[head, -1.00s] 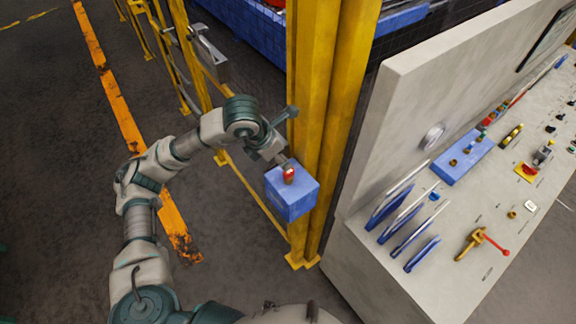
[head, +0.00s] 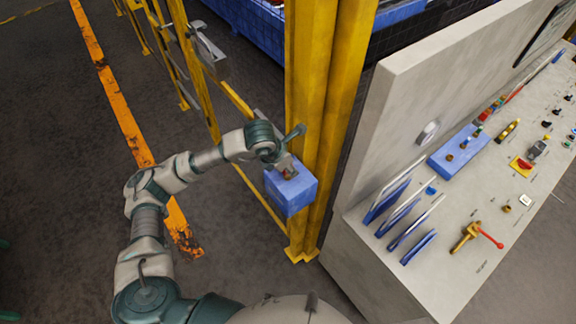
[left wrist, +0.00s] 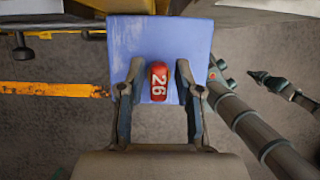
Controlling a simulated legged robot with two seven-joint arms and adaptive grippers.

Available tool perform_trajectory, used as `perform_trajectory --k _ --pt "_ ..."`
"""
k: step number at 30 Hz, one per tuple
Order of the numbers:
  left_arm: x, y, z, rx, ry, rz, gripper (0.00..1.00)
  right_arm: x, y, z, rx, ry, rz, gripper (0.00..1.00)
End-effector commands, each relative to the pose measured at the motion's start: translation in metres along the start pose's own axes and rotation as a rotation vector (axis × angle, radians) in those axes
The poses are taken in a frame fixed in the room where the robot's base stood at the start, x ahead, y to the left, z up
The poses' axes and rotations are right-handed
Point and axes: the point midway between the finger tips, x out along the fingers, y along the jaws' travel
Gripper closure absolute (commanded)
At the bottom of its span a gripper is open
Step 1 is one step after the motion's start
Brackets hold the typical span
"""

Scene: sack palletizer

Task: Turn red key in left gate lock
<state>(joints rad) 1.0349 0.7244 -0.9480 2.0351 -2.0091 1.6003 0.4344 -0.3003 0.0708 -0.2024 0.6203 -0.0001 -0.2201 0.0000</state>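The left gate lock is a blue box (head: 291,193) on the yellow gate post. In the left wrist view, the blue box (left wrist: 160,38) fills the upper middle. The red key (left wrist: 158,82), marked 26, stands out from it between my fingers. My left gripper (left wrist: 158,72) is open, with one finger on each side of the key and a visible gap on both sides. In the head view my left gripper (head: 287,168) is at the box's top and hides most of the key. My right gripper is not in view.
Yellow posts (head: 325,100) rise directly behind the box. A grey console (head: 480,200) stands to the right with blue handles, a blue lock block (head: 459,150) and a brass valve with a red lever (head: 490,238). Fence rails (head: 205,90) run behind my left arm. Floor at left is clear.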

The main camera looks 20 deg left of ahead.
Motion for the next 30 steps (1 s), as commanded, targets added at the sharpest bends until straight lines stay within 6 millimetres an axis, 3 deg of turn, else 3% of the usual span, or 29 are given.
perform_trajectory --k 1,3,14,30 --pt "0.000 0.001 0.000 -0.001 0.000 0.000 0.86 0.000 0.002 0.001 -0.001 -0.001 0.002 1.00" --pt "0.000 0.001 -0.001 -0.001 0.000 -0.001 1.00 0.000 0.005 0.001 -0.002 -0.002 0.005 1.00" --pt "0.002 0.001 -0.002 0.013 0.005 -0.008 1.00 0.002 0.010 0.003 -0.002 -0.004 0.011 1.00" --pt "0.004 0.001 -0.004 0.366 0.009 -0.157 1.00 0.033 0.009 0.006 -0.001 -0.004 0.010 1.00"
